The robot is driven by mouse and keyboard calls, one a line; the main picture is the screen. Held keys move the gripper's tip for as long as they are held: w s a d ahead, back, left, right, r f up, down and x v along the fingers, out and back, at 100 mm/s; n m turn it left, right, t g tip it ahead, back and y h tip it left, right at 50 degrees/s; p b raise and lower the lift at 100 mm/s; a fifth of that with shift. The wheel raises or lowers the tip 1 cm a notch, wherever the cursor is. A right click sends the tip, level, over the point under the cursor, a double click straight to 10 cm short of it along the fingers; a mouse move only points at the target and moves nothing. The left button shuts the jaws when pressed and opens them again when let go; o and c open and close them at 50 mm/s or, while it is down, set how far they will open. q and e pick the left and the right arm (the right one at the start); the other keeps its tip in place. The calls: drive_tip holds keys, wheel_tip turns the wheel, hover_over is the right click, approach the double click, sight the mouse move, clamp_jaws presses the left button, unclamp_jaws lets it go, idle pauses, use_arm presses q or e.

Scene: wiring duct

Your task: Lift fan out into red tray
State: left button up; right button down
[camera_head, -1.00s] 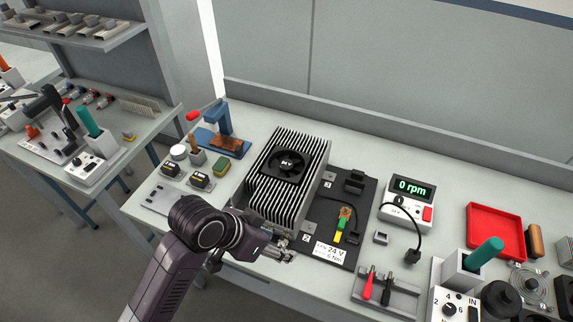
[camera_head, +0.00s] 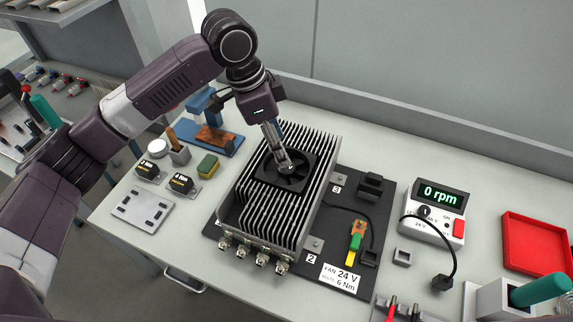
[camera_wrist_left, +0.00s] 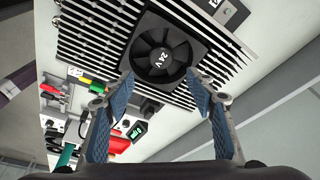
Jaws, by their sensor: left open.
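The black square fan (camera_head: 288,172) sits in the top of the grey finned heatsink housing (camera_head: 262,215). My left gripper (camera_head: 286,163) is over the fan, its fingertips close to the fan's hub in the head view. In the left wrist view the fan (camera_wrist_left: 160,55) with a "24V" hub label lies ahead of the open, empty fingers (camera_wrist_left: 160,88). I cannot tell whether the fingertips touch it. The red tray (camera_head: 535,245) lies empty on the bench at the right. My right gripper is not in view.
The housing stands on a black board (camera_head: 345,215) with a connector and cable. A power box reading 0 rpm (camera_head: 435,210) stands between board and tray. A green-handled tool (camera_head: 540,290) stands in front of the tray. A blue fixture (camera_head: 215,130) is behind left.

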sight(287, 170)
use_arm(q)
drive_tip(key=shift+w+f, duration=0.1)
drive_tip(key=shift+f, duration=0.15)
drive_tip(key=shift+p+x, duration=0.45)
drive_tip(key=shift+x, duration=0.4)
drive_tip(key=x, duration=0.1)
drive_tip(key=p+x, duration=0.1)
drive_tip(key=x, duration=0.1)
drive_tip(key=p+x, duration=0.1)
drive_tip(key=shift+a+f, duration=0.25)
drive_tip(key=shift+f, duration=0.05)
drive_tip(key=shift+d+f, duration=0.1)
drive_tip(key=shift+f, duration=0.3)
drive_tip(key=c, duration=1.1)
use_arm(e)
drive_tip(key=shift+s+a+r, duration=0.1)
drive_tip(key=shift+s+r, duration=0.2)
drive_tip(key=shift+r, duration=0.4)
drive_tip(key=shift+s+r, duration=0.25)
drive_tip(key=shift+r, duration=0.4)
